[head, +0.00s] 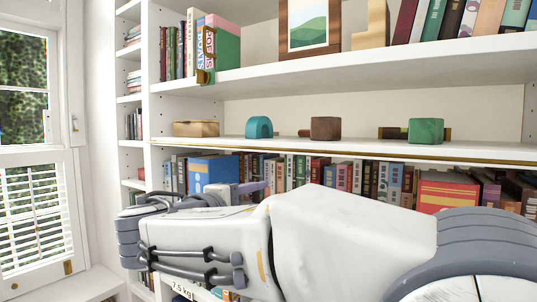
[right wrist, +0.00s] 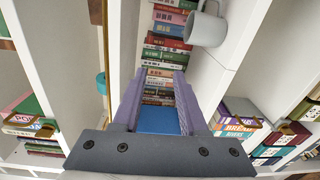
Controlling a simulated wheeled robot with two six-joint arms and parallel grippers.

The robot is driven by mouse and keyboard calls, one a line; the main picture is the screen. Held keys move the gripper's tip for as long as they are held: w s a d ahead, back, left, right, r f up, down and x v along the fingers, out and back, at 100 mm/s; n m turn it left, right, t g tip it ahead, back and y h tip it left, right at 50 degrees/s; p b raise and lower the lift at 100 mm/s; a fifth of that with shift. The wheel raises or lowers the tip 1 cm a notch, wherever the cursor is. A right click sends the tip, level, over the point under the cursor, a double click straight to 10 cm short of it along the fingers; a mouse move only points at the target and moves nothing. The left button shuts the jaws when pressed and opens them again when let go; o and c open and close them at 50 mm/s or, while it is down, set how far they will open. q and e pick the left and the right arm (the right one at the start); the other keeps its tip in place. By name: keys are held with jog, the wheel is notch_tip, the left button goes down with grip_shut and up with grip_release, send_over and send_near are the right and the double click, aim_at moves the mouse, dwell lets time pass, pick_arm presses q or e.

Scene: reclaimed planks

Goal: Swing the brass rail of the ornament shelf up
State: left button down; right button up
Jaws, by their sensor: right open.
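The ornament shelf (head: 365,147) is the middle white shelf. Its thin brass rail (head: 440,159) lies low along the front edge, below the ornaments. A teal arch (head: 259,127), a brown block (head: 325,128) and a green block (head: 426,131) stand on it. In the right wrist view, the brass rail (right wrist: 105,60) runs along the shelf edge, left of the fingers. My right gripper (head: 238,190) is in front of the books below the shelf. Its purple fingers are open and apart from the rail, with nothing held (right wrist: 158,100). My left gripper is not in view.
A row of books (head: 340,176) fills the shelf below, with a blue box (head: 208,171) behind my gripper. A grey mug (right wrist: 207,28) shows in the right wrist view. More books and a picture (head: 308,25) stand above. A window (head: 30,150) is at the left.

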jog(key=m+t+h, duration=0.1)
jog(key=t+h, duration=0.1)
send_near(273, 150)
jog(key=p+x, duration=0.4)
jog(key=x, duration=0.5)
jog(key=shift+w+d+r, duration=0.1)
jog(key=shift+d+r, duration=0.05)
jog(key=shift+r, duration=0.1)
jog(key=shift+w+d+p, duration=0.3)
jog(key=shift+w+p, duration=0.15)
grip_shut()
